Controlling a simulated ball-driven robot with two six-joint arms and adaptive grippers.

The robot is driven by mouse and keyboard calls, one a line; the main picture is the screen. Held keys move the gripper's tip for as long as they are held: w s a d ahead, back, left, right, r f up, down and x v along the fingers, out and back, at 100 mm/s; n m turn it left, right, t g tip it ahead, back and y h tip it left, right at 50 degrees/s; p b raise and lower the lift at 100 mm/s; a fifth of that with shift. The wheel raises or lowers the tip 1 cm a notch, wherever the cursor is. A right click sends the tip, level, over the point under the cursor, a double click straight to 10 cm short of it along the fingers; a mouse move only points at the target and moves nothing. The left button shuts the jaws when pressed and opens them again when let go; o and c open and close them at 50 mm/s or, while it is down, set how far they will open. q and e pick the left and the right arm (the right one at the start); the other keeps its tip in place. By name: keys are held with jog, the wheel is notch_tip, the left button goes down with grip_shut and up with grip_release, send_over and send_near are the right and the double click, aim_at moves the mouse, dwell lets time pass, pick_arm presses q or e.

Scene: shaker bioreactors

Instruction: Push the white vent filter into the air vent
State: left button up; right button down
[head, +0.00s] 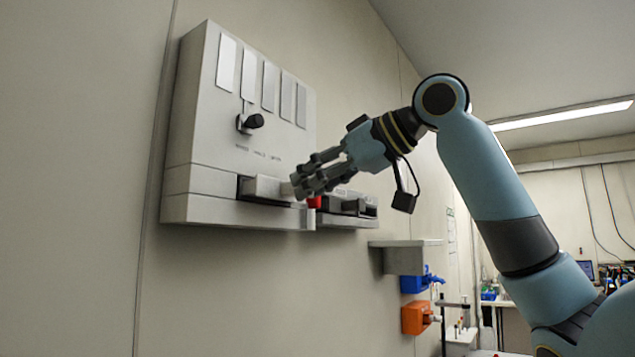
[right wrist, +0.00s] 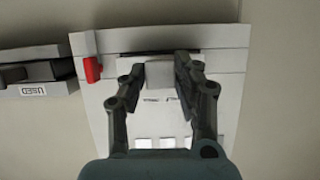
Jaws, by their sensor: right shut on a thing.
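The white vent filter (head: 266,188) is a pale block at the dark slot of the air vent (head: 245,190), low on the grey wall unit. Part of it sticks out of the slot. It also shows in the right wrist view (right wrist: 160,75), between the two fingers. My right gripper (head: 300,184) is shut on the filter from the front. How deep the filter sits in the slot is hard to tell. My left gripper is not in view.
The wall unit (head: 200,130) has a black knob (head: 252,122) and several pale strips above the slot. A red tab (head: 314,202) is close beside the gripper. A box labelled USED (right wrist: 33,89) adjoins the unit. A shelf (head: 405,244) is lower right.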

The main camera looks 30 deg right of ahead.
jog(key=shift+w+a, duration=0.1)
jog(key=shift+w, duration=0.15)
jog(key=shift+w+a, duration=0.25)
jog(key=shift+w, duration=0.35)
jog(key=shift+w+a, duration=0.25)
jog(key=shift+w, duration=0.35)
dwell(1.6)
jog(key=c, duration=0.9)
grip_release()
jog(key=shift+v, duration=6)
jog(key=shift+w, duration=0.1)
